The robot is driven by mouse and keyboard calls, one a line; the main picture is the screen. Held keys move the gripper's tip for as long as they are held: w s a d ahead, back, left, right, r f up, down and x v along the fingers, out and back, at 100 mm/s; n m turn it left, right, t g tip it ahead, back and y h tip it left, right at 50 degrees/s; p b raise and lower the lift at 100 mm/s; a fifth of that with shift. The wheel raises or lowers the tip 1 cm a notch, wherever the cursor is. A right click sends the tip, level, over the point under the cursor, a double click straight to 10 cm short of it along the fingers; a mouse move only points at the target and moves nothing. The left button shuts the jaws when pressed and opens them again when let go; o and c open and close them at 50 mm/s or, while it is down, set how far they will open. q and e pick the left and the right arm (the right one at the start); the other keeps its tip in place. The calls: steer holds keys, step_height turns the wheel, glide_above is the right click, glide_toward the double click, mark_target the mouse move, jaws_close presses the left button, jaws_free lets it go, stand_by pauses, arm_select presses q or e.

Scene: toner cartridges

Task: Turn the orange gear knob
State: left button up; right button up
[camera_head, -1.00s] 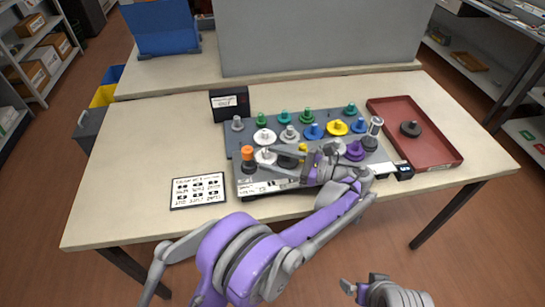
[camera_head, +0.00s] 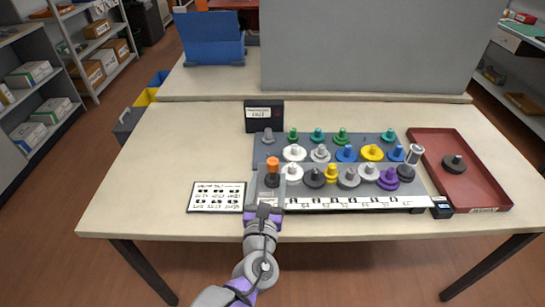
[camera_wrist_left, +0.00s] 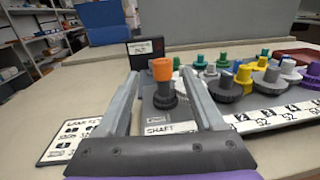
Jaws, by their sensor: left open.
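The orange gear knob (camera_head: 272,164) is an orange cylinder on a dark gear base at the front left corner of the grey gear board (camera_head: 420,184). In the left wrist view the orange knob (camera_wrist_left: 162,69) stands upright between and beyond my two long fingers. My left gripper (camera_head: 264,190) is open at the board's front left, with its fingers on either side of the knob's dark base. It also shows in the left wrist view (camera_wrist_left: 160,95). I cannot tell whether the fingers touch the base. My right gripper is not in view.
Several coloured gears, such as a purple one (camera_head: 388,180), stand on the board to the right. A red tray (camera_head: 478,190) holds a dark gear (camera_head: 454,164). A printed card (camera_head: 216,197) lies left, and a black box (camera_head: 264,116) stands behind. The table's left side is clear.

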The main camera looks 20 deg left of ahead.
mark_target(274, 159)
arm_select(q)
steer(key=shift+s+f, duration=0.15)
steer(key=shift+f, duration=0.1)
steer(key=shift+w, duration=0.3)
steer(key=w, duration=0.3)
steer(key=w+a+b, duration=0.1)
steer(key=w, duration=0.6)
steer(key=shift+a, duration=0.2)
jaws_close()
